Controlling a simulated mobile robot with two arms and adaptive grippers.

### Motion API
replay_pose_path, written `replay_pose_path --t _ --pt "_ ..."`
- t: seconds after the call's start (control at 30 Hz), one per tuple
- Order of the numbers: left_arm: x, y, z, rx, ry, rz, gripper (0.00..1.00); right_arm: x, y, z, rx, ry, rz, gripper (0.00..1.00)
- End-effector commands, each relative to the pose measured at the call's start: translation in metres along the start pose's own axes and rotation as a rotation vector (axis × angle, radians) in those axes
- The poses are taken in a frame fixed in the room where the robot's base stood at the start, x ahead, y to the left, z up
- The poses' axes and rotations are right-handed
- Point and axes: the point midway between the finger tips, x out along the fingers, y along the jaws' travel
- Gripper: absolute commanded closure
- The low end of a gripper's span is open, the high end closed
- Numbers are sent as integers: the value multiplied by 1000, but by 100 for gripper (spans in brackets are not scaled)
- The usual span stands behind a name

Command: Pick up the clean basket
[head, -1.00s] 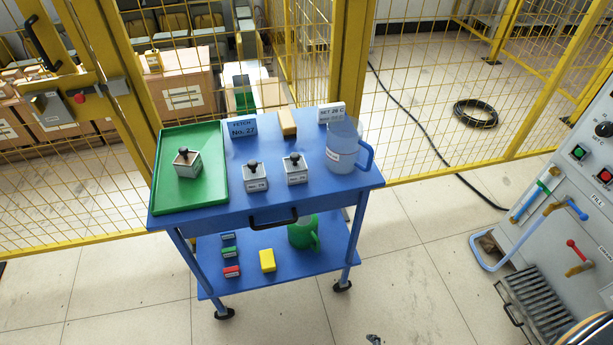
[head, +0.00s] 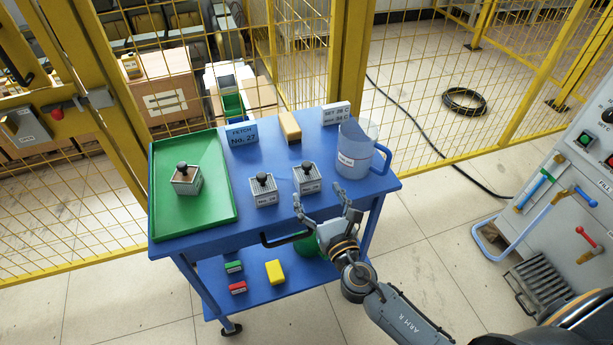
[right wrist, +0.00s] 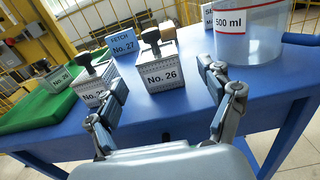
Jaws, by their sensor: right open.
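Three small metal baskets with black knob handles stand on the blue cart. One basket (head: 186,182), with a brownish top, is in the green tray (head: 221,205). A middle basket (head: 263,193) and a right basket (head: 307,181) stand on the bare blue top. In the right wrist view the right basket (right wrist: 160,72) reads No. 26; the middle one (right wrist: 92,90) is partly hidden by a finger. A sign (head: 241,135) reads FETCH No. 27. My right gripper (head: 324,208) is open and empty at the cart's front edge, just before the right basket. My left gripper is out of view.
A clear jug (head: 356,155) marked 500 ml stands right of the baskets. A tan block (head: 290,126) and a white sign (head: 336,113) are behind. The lower shelf holds coloured blocks (head: 275,272). Yellow fencing stands behind; a grey control panel (head: 575,200) is at right.

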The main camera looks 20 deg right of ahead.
Motion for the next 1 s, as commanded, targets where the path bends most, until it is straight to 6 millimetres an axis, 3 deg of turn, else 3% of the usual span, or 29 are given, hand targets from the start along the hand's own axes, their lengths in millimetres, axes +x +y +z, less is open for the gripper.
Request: replay_pose_path --t 0.6,0.87,0.9,1.0 --pt "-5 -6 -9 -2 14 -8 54 70 3 -4 3 1 0 19" --pt "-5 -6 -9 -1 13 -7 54 73 3 -4 3 2 0 19" --pt "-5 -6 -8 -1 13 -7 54 73 3 -4 3 2 0 21" --pt "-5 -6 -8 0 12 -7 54 73 3 -4 3 2 0 41"
